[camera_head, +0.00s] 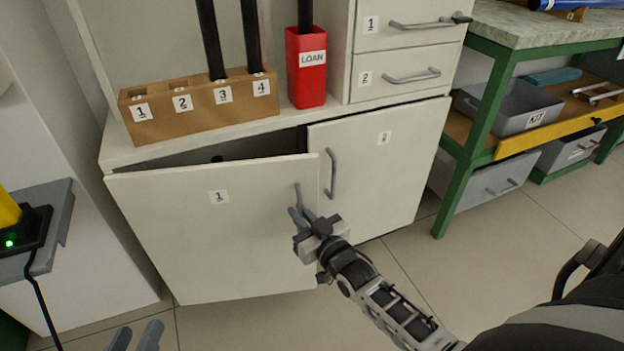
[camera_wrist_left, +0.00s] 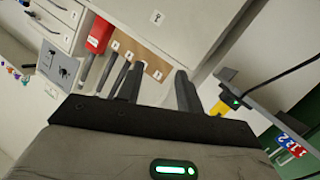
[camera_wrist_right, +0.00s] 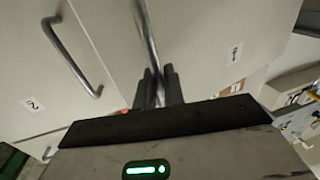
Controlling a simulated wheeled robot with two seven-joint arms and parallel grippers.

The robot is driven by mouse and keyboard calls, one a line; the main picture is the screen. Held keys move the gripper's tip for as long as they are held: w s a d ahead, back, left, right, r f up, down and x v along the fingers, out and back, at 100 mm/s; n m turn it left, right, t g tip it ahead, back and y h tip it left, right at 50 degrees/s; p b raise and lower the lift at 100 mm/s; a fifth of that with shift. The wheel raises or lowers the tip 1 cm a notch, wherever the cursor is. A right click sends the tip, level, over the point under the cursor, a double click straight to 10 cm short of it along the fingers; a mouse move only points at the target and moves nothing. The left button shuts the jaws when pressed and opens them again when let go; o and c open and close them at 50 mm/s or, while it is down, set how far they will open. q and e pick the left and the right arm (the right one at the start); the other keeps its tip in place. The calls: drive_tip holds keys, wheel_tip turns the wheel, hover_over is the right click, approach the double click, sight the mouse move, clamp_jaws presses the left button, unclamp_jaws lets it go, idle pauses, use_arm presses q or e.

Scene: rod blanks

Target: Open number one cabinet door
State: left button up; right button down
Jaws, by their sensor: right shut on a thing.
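The number one cabinet door (camera_head: 205,235) is the lower left white door with a "1" label. It stands ajar, with a dark gap along its top. My right gripper (camera_head: 300,212) is shut on the door's upright metal handle (camera_head: 298,195) near its right edge. The handle also passes between the fingers in the right wrist view (camera_wrist_right: 149,45). My left gripper (camera_head: 135,337) is at the bottom left, away from the door. Its fingers are apart and empty in the left wrist view (camera_wrist_left: 158,88).
The number two door (camera_head: 385,155) is beside it, with its own handle (camera_head: 331,172). A wooden rod holder (camera_head: 190,125) and a red LOAN bin (camera_head: 306,85) stand on the cabinet ledge. A green-legged workbench (camera_head: 487,120) is at right. Floor in front is clear.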

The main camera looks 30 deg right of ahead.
use_arm(q)
drive_tip(key=shift+s+a+f+m+g+y+p, duration=0.2)
drive_tip(key=shift+a+f+m+g+y+p, duration=0.35)
drive_tip(key=shift+p, duration=0.45)
use_arm(e)
drive_tip(key=s+a, duration=0.4)
drive_tip(key=s, duration=0.1)
drive_tip(key=shift+s+a, duration=0.15)
drive_tip(key=shift+s, duration=0.15)
drive_tip(key=c, duration=1.6)
unclamp_jaws()
